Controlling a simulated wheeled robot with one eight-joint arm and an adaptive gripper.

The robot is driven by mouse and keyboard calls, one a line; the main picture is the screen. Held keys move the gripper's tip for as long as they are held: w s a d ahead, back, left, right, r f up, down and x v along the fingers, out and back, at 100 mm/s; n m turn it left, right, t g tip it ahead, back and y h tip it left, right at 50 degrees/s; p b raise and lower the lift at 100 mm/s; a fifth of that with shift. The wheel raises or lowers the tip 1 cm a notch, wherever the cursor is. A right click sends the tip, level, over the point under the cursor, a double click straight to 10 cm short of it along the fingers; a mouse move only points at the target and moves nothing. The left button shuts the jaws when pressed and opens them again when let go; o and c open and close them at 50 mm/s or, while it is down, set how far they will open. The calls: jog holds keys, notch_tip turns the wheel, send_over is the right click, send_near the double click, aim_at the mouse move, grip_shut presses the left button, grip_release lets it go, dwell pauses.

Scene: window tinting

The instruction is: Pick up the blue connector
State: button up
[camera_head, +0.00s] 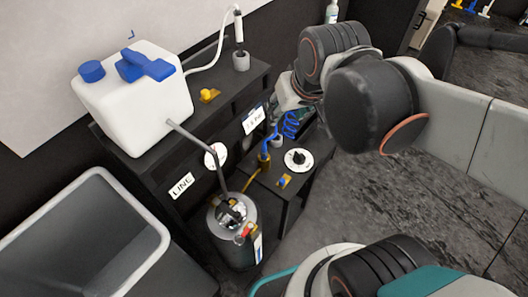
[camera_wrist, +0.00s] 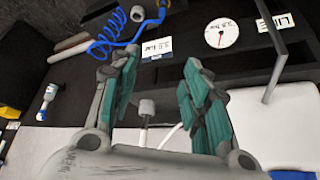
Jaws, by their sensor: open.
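A blue coiled hose (camera_head: 290,124) shows beside the black bench in the head view, with a blue end running down to a brass fitting (camera_head: 264,158). The coil (camera_wrist: 112,32) also shows at the top left of the wrist view, with a blue length reaching the top edge. I cannot tell which blue part is the connector. My gripper (camera_wrist: 160,68) is open, its teal-padded fingers apart and nothing between them. The coil lies beyond the left finger in the wrist view. In the head view my arm hides most of the gripper.
A white tank (camera_head: 135,105) with blue cap and handle stands on the black bench. A metal canister (camera_head: 235,240) with a hose stands below, beside a grey bin (camera_head: 85,240).

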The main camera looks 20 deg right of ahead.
jog(key=w+f+g+p, duration=0.1)
jog(key=w+f+g, duration=0.1)
jog(key=w, duration=0.3)
jog(key=m+g+p, duration=0.2)
jog(key=g, duration=0.2)
send_over(264, 144)
notch_tip(264, 144, down, 16)
jog(key=f+b, duration=0.1)
jog(key=f, duration=0.3)
jog(key=f+b, duration=0.1)
jog(key=f, duration=0.4)
jog(key=shift+s+d+f, duration=0.1)
jog(key=shift+s, duration=0.1)
jog(key=f+b, duration=0.2)
jog(key=f, duration=0.1)
jog(key=f+b, duration=0.1)
jog(key=f, duration=0.1)
jog(key=shift+w+f, duration=0.1)
jog(key=shift+w, duration=0.15)
grip_shut()
